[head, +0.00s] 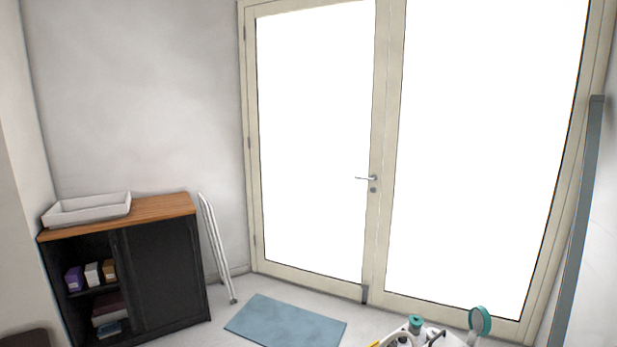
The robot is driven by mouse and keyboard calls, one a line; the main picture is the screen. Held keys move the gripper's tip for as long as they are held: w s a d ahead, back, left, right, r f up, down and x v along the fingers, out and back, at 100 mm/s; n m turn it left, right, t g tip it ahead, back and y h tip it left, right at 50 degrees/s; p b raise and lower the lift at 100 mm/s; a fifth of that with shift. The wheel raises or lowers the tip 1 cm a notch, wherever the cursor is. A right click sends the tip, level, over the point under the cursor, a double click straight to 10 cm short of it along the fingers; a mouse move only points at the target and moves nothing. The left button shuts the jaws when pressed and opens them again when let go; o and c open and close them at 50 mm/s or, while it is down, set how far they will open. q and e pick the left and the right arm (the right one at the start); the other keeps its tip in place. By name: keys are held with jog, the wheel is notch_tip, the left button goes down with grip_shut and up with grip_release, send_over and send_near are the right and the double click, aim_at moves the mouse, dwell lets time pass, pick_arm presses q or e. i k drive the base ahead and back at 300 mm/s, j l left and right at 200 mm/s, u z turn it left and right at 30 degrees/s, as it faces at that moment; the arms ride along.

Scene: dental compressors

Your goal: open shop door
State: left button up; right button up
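The shop door is a double door with cream frames and bright white glass. Its left leaf (315,140) carries a silver lever handle (366,178) near the middle seam, with a round lock (373,190) just below. The right leaf (480,150) is wider in the view. Both leaves look shut, and the handle lies level. A small dark fitting (365,294) sits at the foot of the seam. Neither of my grippers shows in the head view.
A blue mat (285,322) lies on the floor before the door. A black cabinet (160,275) with a wooden top holds a white tray (88,209). A folded white frame (215,245) leans beside it. Teal-capped items (415,324) stand at the bottom right.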

aim_at(317, 71)
jog(key=i+l+u, duration=0.1)
jog(key=i+u, duration=0.2)
jog(key=i, duration=0.85)
